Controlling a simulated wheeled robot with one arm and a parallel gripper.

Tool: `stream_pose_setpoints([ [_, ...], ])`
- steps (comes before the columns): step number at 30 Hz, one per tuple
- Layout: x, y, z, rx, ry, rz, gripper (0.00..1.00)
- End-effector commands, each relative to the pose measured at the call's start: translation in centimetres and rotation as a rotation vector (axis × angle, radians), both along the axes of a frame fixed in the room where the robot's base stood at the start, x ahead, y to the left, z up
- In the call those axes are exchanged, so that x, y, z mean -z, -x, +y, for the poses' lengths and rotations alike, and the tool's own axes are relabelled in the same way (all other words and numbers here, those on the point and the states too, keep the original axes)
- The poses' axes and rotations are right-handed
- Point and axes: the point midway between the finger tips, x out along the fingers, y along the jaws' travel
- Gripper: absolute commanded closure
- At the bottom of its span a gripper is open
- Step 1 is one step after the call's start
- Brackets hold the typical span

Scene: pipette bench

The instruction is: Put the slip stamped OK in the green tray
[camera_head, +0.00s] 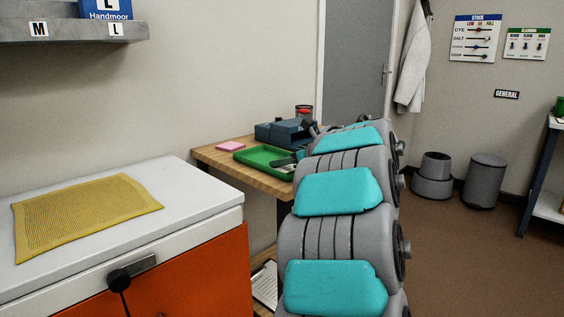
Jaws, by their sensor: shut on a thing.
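The green tray (250,153) lies on the wooden desk, with its right part hidden behind my arm. My gripper (291,161) shows only as a small dark and teal part over the tray's right side, and my arm links cover most of it. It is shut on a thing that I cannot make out. I cannot see any OK stamp or tell which slip, if any, is in the jaws. Whether the held thing touches the tray floor is hidden.
A pink pad (231,146) lies behind the tray on the wooden desk (215,156). A dark blue box (284,132) and a red-topped jar (304,111) stand at the back. A white-topped orange cabinet (190,205) with a yellow mat (85,208) is at left.

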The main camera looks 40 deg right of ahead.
Motion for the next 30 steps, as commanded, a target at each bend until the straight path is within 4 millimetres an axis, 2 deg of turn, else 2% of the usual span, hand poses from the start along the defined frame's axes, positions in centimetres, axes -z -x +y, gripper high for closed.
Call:
stream_pose_setpoints([
  [8,0.4,0.0,0.0,0.001,0.001,0.0,1.0],
  [9,0.3,0.0,0.0,0.0,0.001,0.0,0.69],
  [16,0.2,0.0,0.0,0.0,0.001,0.0,0.44],
  [27,-0.3,0.0,0.0,0.0,0.001,0.0,0.42],
  [30,-0.6,1.2,-0.2,0.003,0.003,-0.001,0.42],
])
